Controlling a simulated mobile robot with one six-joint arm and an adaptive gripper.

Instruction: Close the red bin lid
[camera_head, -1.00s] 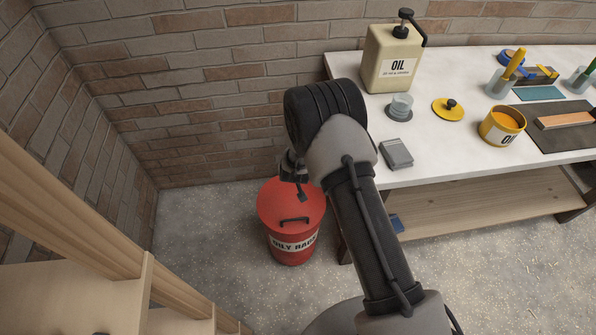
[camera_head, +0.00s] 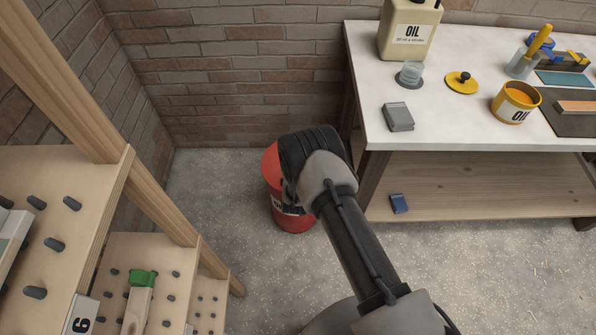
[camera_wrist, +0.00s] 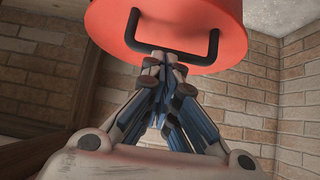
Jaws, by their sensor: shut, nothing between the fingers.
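The red bin (camera_head: 293,222) stands on the floor left of the workbench in the head view. My arm covers most of its top; only the left part of the red lid (camera_head: 269,165) shows there. In the wrist view the round red lid (camera_wrist: 185,15) fills the top, with its black handle (camera_wrist: 211,48) near the edge. My gripper (camera_wrist: 165,62) is shut and empty, its fingertips right at the handle bar. I cannot tell whether they touch it. The lid's seating on the rim is hidden.
The white-topped workbench (camera_head: 440,135) with oil cans stands to the right, its lower shelf holding a small blue box (camera_head: 398,203). A wooden rack with pegs (camera_head: 150,255) is at the left. Brick walls close the corner behind. Floor in front of the bin is clear.

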